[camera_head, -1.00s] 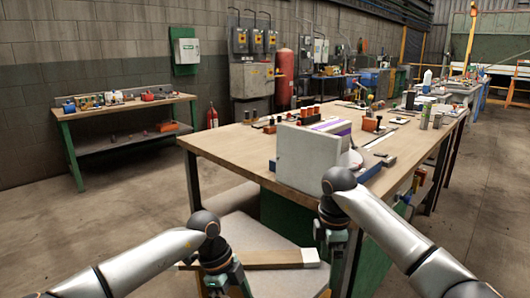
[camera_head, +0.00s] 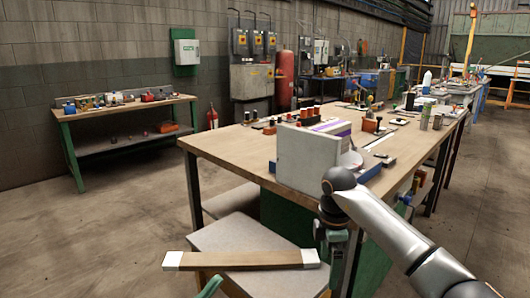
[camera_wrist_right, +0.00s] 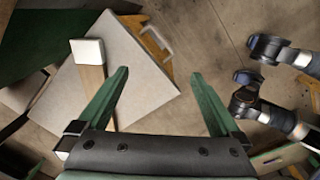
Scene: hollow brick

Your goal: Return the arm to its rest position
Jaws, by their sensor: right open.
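My right arm (camera_head: 395,235) reaches in from the lower right of the head view, in front of the workbench. Its gripper (camera_head: 332,245) hangs downward beside the low grey-topped box. In the right wrist view the right gripper (camera_wrist_right: 160,75) has its two green fingers spread wide, with nothing held between them. A small green piece at the bottom edge of the head view looks like a tip of my left gripper (camera_head: 211,287); the rest of that arm is out of view. A wooden bar with white ends (camera_head: 240,259) lies across the box top (camera_head: 250,236).
A grey block (camera_head: 305,158) stands on the near corner of the workbench (camera_head: 225,146), with several small items behind it. Another bench (camera_head: 125,105) stands at the left wall. The floor (camera_head: 80,235) at the left is clear.

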